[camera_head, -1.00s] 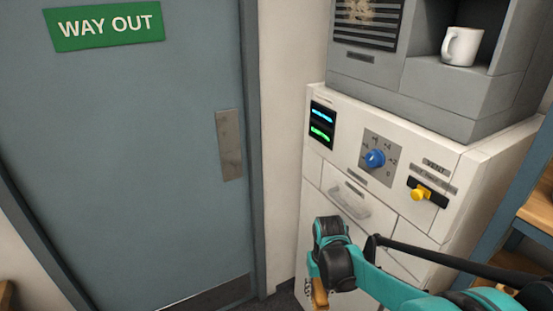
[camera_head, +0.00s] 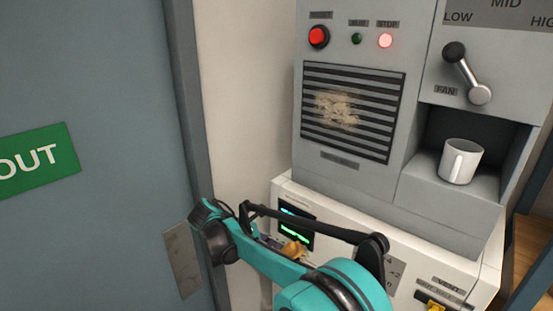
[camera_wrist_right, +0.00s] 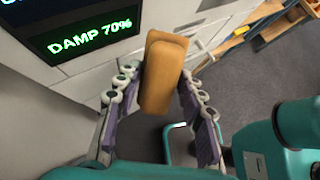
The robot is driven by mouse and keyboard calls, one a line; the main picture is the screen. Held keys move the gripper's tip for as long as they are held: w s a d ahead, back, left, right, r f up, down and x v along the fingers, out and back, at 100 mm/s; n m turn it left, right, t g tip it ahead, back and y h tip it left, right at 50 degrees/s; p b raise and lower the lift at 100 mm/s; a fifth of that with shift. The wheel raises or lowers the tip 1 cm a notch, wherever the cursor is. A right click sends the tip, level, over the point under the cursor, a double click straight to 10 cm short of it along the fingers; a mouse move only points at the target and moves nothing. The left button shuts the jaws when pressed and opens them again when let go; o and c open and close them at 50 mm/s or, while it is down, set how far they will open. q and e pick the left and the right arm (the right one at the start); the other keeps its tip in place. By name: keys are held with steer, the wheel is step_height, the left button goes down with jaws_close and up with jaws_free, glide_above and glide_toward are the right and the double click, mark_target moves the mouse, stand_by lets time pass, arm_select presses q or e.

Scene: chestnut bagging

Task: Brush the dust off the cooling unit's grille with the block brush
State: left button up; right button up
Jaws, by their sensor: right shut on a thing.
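The cooling unit's dark slatted grille (camera_head: 380,145) is in the upper part of the head view. A patch of tan dust (camera_head: 337,108) covers its middle-left slats. My right gripper (camera_wrist_right: 160,75) is shut on the block brush (camera_wrist_right: 163,88), a tan wooden block between the two fingers in the right wrist view. In the head view the brush (camera_head: 293,250) shows as a small piece beyond my right arm, below the grille and apart from it. The arm hides most of the gripper there. The brush's bristles cannot be made out. My left gripper is in neither current view.
A white mug (camera_head: 461,161) stands in the recess right of the grille. Above the grille are a red button (camera_head: 318,36) and a lit stop lamp (camera_head: 385,41). A display (camera_wrist_right: 90,35) reading "DAMP 70%" is close beside the gripper. A blue-grey door (camera_head: 90,220) is left.

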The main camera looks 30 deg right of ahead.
step_height(320, 180, up, 36)
steer(key=w+n+t+h+p, duration=0.2)
steer(key=n+t+h+p, duration=0.55)
steer(key=t+p, duration=0.4)
arm_select(q)
step_height(320, 180, up, 15)
steer(key=p, duration=0.1)
steer(key=shift+f, duration=0.15)
arm_select(e)
steer(key=shift+n+g, duration=0.25)
steer(key=shift+g, duration=0.5)
steer(key=shift+x, duration=2.75)
arm_select(q)
steer(key=shift+s, duration=0.1)
arm_select(e)
steer(key=shift+x, duration=1.05)
steer(key=shift+s, duration=0.1)
